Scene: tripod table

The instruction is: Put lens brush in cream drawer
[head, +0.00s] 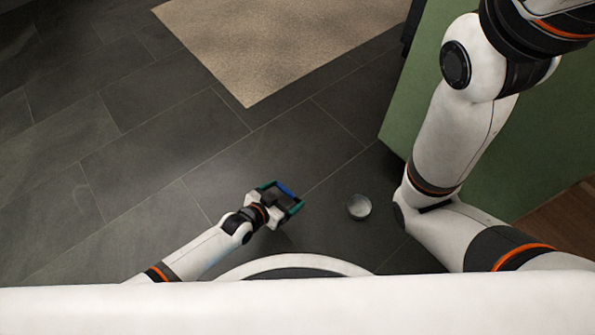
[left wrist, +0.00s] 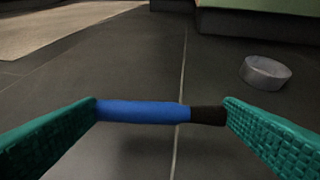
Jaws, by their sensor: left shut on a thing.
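A lens brush (left wrist: 145,111) with a blue body and a dark end is held crosswise between the green fingers of my left gripper (left wrist: 160,112) in the left wrist view. In the head view my left gripper (head: 283,198) is low over the dark floor, shut on the blue brush (head: 286,188). The brush is clear of other things in both views. My right arm reaches in at the right of the head view, but its gripper is out of frame. No cream drawer shows in either view.
A round grey-white dish (head: 359,207) is on the dark tiled floor right of my left gripper; it also shows in the left wrist view (left wrist: 265,71). A beige rug (head: 270,40) lies at the top. A green cabinet-like block (head: 535,140) stands at the right. The floor at left is clear.

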